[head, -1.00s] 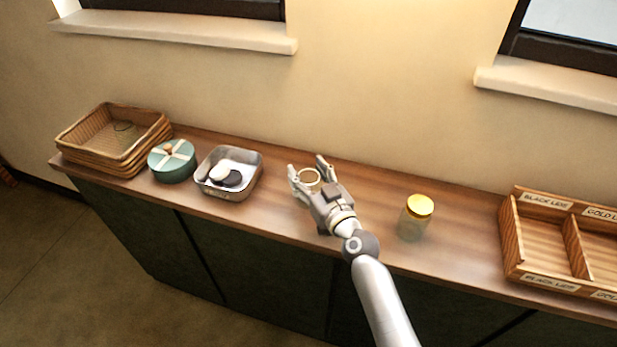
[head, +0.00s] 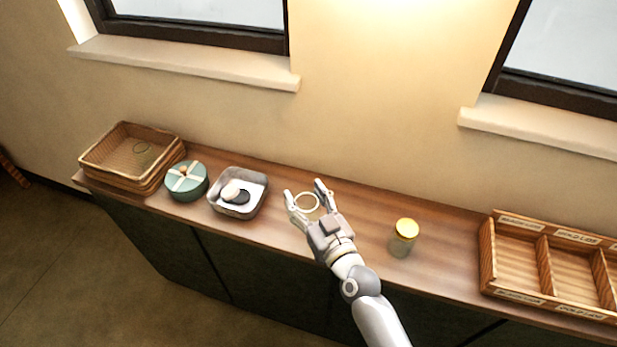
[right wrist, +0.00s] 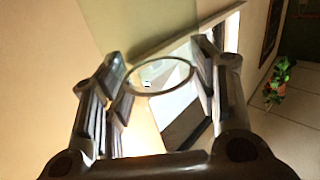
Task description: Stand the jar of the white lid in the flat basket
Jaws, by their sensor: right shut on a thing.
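My right gripper (head: 306,202) is shut on a clear, lidless glass jar (head: 308,212) above the middle of the counter; the jar's round rim shows between the fingers. In the right wrist view the rim (right wrist: 160,88) lies between the fingers (right wrist: 160,82). The flat basket (head: 92,168), of brown wicker, stands at the counter's left end. A thin dark ring, perhaps another clear jar's rim, shows inside it. A white lid (head: 230,190) lies beside a black one in a square metal tin. My left gripper is not in view.
The metal tin (head: 222,209) and a round teal box (head: 186,187) with a cream cross stand between basket and gripper. A gold-lidded jar (head: 403,240) stands right of my arm. A labelled wooden divided tray (head: 487,262) is at the right end. The wall is close behind.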

